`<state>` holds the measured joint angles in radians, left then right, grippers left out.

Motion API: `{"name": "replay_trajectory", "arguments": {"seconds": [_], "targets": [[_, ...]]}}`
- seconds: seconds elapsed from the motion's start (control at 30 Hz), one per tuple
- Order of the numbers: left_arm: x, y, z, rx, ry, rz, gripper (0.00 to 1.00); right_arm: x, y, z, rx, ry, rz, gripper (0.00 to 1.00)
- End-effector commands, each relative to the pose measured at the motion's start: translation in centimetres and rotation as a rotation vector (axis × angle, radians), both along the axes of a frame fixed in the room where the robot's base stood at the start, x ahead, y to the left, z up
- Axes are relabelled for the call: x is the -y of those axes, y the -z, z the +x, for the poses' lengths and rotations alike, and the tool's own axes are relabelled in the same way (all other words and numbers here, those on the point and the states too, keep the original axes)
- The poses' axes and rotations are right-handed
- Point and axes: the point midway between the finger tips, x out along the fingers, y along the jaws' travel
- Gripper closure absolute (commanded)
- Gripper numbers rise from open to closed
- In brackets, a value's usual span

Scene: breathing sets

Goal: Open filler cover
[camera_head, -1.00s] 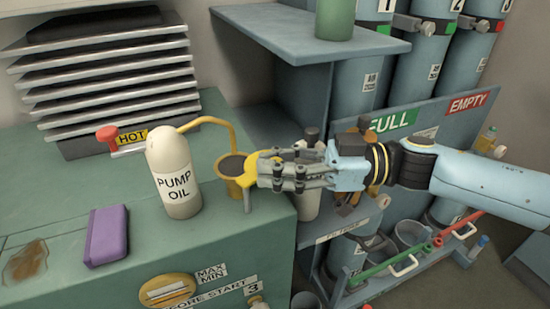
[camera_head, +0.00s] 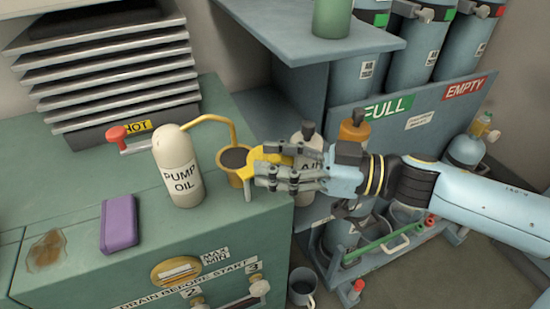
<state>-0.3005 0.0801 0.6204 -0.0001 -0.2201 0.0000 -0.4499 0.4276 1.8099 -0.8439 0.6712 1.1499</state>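The filler (camera_head: 222,170) is a brass-coloured cup with a dark round opening on the green cabinet top, right of the pump oil bottle. Its yellow cover (camera_head: 268,156) stands off to the right of the opening, which is uncovered. My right gripper (camera_head: 265,177) comes in from the right, with its grey fingertips at the cover's near right side, seeming to touch it. The fingers overlap in this view, so their gap and any grip on the cover cannot be made out. My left gripper is out of view.
A purple block (camera_head: 119,223) lies farther left. A shelf (camera_head: 310,40) overhangs behind. Bottles (camera_head: 354,130) stand beyond my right gripper. A mug (camera_head: 302,286) is below the cabinet edge.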

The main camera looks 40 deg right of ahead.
Motion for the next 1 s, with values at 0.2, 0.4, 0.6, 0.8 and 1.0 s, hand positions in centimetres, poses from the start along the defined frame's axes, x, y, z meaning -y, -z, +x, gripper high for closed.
{"name": "replay_trajectory", "arguments": {"seconds": [0.2, 0.4, 0.6, 0.8, 1.0], "targets": [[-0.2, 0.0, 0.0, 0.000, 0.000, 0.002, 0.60, 0.0, 0.0, -0.1, -0.001, -0.001, 0.001, 0.57], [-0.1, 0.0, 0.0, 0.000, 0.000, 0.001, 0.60, 0.8, 0.2, -1.1, -0.004, -0.003, -0.001, 0.57], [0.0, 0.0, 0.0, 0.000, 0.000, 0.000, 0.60, 3.5, 0.2, -4.1, -0.009, -0.003, -0.004, 0.57], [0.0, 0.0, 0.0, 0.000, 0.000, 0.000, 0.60, 6.2, 0.2, -7.1, -0.006, -0.004, -0.004, 0.57], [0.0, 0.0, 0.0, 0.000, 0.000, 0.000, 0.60, 7.8, 0.1, -8.8, -0.003, -0.001, -0.001, 0.57]]}}
